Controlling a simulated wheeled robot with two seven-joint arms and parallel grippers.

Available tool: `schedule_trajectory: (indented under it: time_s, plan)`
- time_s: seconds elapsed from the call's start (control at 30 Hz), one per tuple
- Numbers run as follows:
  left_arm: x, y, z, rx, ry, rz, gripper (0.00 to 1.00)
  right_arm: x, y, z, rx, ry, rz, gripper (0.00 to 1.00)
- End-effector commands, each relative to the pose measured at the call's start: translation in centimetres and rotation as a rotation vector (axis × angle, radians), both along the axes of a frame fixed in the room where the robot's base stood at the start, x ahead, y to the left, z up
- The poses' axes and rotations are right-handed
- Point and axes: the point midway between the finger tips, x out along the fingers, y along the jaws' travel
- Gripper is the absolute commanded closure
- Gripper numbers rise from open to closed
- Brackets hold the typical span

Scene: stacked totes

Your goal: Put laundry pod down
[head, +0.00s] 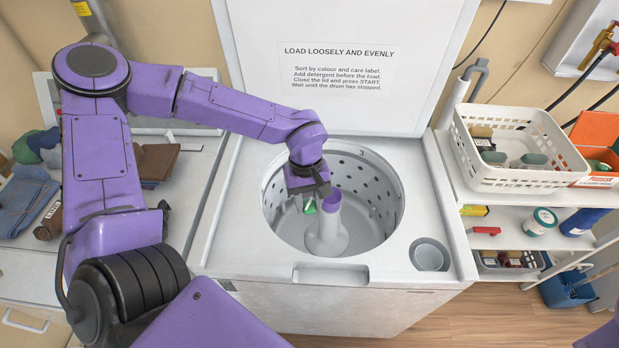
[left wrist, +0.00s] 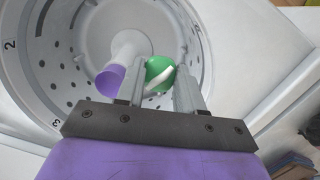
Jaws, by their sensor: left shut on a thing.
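A green and white laundry pod (left wrist: 159,73) is between the fingers of my left gripper (left wrist: 157,88), which is shut on it. In the head view the pod (head: 310,207) shows as a small green patch under my left gripper (head: 311,197). The gripper points down into the open washer drum (head: 376,190), beside the central post with its purple top (head: 331,201). The pod is held above the drum floor; the exact height cannot be told. My right gripper is not in view.
The washer lid (head: 343,95) stands open behind the drum. A round cup (head: 429,254) is set in the washer top at right. A white basket (head: 516,148) stands on the right shelf. Folded cloths (head: 28,200) lie on the left counter.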

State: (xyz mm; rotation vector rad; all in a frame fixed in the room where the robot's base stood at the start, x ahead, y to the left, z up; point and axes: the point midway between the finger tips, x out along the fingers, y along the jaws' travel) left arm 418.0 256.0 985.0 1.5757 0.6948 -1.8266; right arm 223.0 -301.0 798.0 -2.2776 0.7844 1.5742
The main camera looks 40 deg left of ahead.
Motion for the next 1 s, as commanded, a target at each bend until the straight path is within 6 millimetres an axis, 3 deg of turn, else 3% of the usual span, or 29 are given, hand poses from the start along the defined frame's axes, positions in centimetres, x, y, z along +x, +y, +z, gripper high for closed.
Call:
schedule_trajectory:
  time_s: [0.03, 0.1, 0.4, 0.5, 0.67, 1.0]
  plan:
    - [-0.6, -0.2, -2.2, -0.004, 0.004, 0.042, 0.92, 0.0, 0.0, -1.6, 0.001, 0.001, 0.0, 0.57]
    - [-0.8, -0.4, -4.5, -0.004, 0.003, 0.076, 0.92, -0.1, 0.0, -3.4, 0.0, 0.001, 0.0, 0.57]
    - [-0.8, -0.5, -12.2, -0.004, 0.001, 0.103, 0.92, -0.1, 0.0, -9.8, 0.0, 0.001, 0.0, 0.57]
    - [-0.7, -0.5, -14.0, -0.005, 0.0, 0.104, 0.92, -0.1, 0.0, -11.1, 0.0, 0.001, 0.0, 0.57]
    - [-0.8, -0.5, -15.8, -0.003, 0.003, 0.103, 0.92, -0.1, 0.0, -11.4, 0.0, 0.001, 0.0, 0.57]
    - [-0.9, -0.5, -23.4, -0.003, 0.003, 0.101, 0.92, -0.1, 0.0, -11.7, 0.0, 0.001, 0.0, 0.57]
